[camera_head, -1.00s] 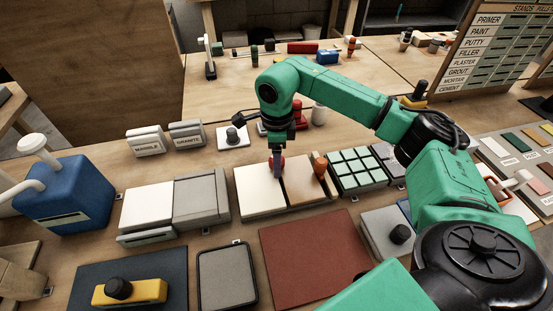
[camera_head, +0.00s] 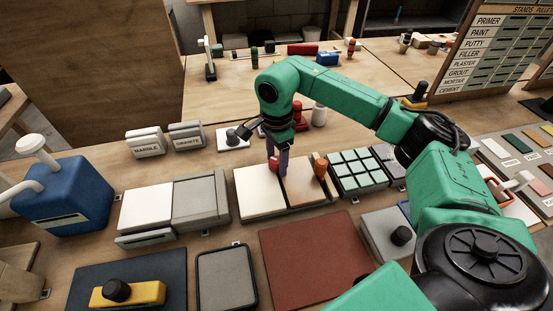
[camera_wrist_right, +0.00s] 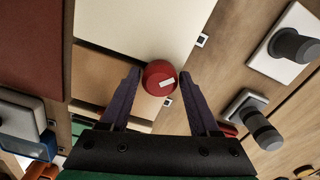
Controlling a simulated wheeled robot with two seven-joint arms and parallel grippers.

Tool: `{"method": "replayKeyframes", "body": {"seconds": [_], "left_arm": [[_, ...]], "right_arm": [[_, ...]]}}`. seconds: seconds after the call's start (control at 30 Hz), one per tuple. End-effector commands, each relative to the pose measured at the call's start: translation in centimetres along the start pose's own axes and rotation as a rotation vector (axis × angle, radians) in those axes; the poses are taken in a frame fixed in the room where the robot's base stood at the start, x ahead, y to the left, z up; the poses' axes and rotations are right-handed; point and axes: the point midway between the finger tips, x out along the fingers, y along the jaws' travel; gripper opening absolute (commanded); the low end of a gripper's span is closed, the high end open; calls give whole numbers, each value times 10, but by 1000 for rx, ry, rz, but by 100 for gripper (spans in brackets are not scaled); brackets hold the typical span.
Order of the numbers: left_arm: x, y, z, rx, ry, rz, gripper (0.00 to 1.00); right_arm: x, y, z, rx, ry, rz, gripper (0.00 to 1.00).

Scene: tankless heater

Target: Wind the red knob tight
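The red knob (camera_head: 274,166) stands at the back of a pair of cream and tan panels, near where they meet. In the right wrist view the knob (camera_wrist_right: 158,76) is a red cylinder with a white mark on its top. My right gripper (camera_head: 278,163) points down at it from above. Its two dark fingers (camera_wrist_right: 160,80) lie on either side of the knob, with small gaps showing, so it looks open around it. The cream panel (camera_head: 258,192) and tan panel (camera_head: 303,187) lie flat. My left gripper is not in view.
An orange peg (camera_head: 320,166) stands close to the right. A green tile grid (camera_head: 356,168) lies beyond it. A grey-black knob (camera_head: 232,136) on a white base and a red bottle-like object (camera_head: 301,119) stand behind. A brown-red mat (camera_head: 315,245) lies in front.

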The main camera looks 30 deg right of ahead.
Motion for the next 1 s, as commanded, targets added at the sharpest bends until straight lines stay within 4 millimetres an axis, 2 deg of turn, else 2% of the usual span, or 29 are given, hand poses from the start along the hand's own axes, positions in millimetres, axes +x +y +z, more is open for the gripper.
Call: {"method": "replayKeyframes", "body": {"seconds": [0.03, 0.13, 0.27, 0.33, 0.5, 0.63, 0.7, 1.0], "left_arm": [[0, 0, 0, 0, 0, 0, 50], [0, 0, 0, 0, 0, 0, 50], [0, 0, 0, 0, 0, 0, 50], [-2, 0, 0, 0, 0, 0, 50], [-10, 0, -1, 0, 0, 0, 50], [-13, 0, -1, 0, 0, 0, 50], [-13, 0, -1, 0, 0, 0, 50], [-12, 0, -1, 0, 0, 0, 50]], "right_arm": [[0, 0, 0, 0, 0, 0, 39], [0, 0, 0, 0, 0, 0, 1], [0, 0, 0, 10, 0, 0, 0], [-1, 0, 0, 86, 0, 0, 0], [-1, 0, 0, 487, 0, 1, 0], [0, 0, 0, 731, -1, 0, 0], [0, 0, 0, 778, -1, -1, 0], [1, 0, 1, 779, -1, 0, 0]]}}
